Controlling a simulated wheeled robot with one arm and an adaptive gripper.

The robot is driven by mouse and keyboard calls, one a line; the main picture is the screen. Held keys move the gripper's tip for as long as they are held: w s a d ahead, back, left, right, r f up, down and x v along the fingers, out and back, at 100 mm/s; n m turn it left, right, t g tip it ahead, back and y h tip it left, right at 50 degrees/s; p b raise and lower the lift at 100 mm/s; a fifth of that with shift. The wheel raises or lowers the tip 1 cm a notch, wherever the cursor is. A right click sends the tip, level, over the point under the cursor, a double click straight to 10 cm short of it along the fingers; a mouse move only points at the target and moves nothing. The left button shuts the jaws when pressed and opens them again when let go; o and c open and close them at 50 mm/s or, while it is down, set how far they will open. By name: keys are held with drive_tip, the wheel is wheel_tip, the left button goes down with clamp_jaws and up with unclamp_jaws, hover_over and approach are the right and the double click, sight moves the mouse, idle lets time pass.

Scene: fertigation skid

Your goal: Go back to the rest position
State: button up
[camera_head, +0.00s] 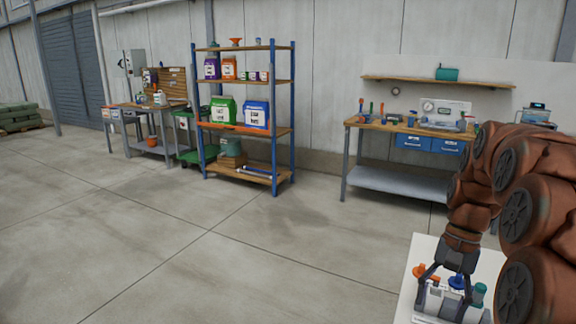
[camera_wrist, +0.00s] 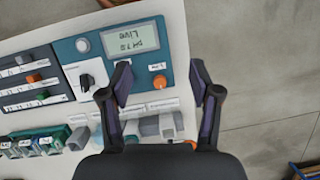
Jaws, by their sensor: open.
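My gripper (camera_head: 444,284) is at the lower right of the head view, above a white skid surface (camera_head: 404,308). In the wrist view my gripper (camera_wrist: 162,82) is open, with nothing between its two dark fingers. Below it is a teal and white control panel (camera_wrist: 180,50) with a display (camera_wrist: 130,39), an orange knob (camera_wrist: 159,81) and a black knob (camera_wrist: 87,82).
A workbench (camera_head: 380,125) with blue drawers stands against the wall behind my arm. A blue-post shelf (camera_head: 290,150) with bags and boxes stands left of it. Another bench (camera_head: 150,105) is farther left. The concrete floor (camera_head: 190,240) in front is clear.

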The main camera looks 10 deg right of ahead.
drive_tip(key=s+a+r+n+h+p, duration=0.25)
drive_tip(key=s+a+n, duration=0.4)
drive_tip(key=a, duration=0.65)
drive_tip(key=s+a+f+n+p, duration=0.1)
drive_tip(key=s+a+f, duration=0.1)
drive_tip(key=s, duration=0.4)
drive_tip(key=s+a+f+n+p, duration=0.1)
drive_tip(key=s+a+f+p, duration=0.1)
drive_tip(key=s, duration=0.4)
drive_tip(key=shift+s+a+n+t, duration=0.15)
drive_tip(key=shift+a+n+t, duration=0.2)
drive_tip(key=shift+a, duration=0.35)
drive_tip(key=shift+h, duration=0.25)
